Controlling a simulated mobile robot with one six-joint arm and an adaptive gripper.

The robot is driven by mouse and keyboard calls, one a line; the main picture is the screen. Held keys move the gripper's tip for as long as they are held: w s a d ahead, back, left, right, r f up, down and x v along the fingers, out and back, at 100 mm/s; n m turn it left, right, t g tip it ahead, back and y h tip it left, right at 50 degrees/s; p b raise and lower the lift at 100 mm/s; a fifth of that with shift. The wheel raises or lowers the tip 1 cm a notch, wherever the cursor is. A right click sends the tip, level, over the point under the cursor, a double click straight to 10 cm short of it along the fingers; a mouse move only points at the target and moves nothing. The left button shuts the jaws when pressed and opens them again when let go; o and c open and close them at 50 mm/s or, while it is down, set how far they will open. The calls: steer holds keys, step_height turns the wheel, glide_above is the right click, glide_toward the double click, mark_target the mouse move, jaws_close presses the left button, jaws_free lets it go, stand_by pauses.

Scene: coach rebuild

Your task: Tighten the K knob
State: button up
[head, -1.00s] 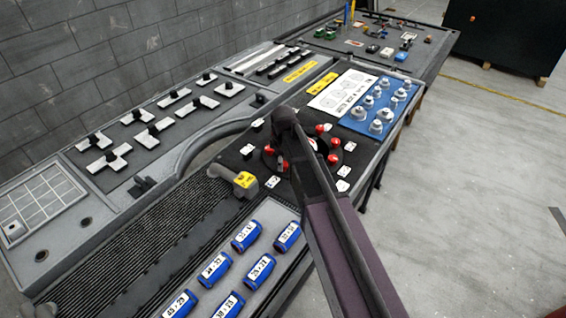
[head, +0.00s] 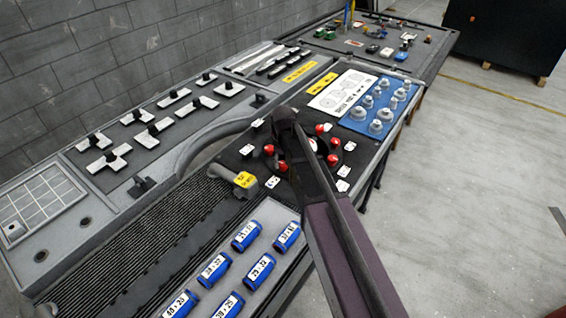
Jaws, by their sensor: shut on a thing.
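A round black fixture (head: 267,162) with several red knobs around it sits on the dark panel in the middle of the head view. Red knobs show on its left (head: 269,149) and on its right (head: 335,142). Small white label cards (head: 344,171) lie around it. Their letters are too small to read, so I cannot tell which knob is K. My arm (head: 335,225) reaches in from the lower right and crosses the fixture, covering its middle. My gripper is hidden behind the arm, so its fingers and their contact cannot be seen.
A yellow-and-grey tool (head: 240,181) lies left of the fixture. A blue board (head: 356,122) with metal knobs is behind right. Black-handled pale pieces (head: 153,134) fill the left panel. Open floor (head: 480,200) lies right.

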steer(key=shift+s+m, duration=0.15)
steer(key=shift+m, duration=0.45)
steer(key=o, duration=1.1)
steer(key=shift+o, duration=0.2)
steer(key=shift+n, duration=0.4)
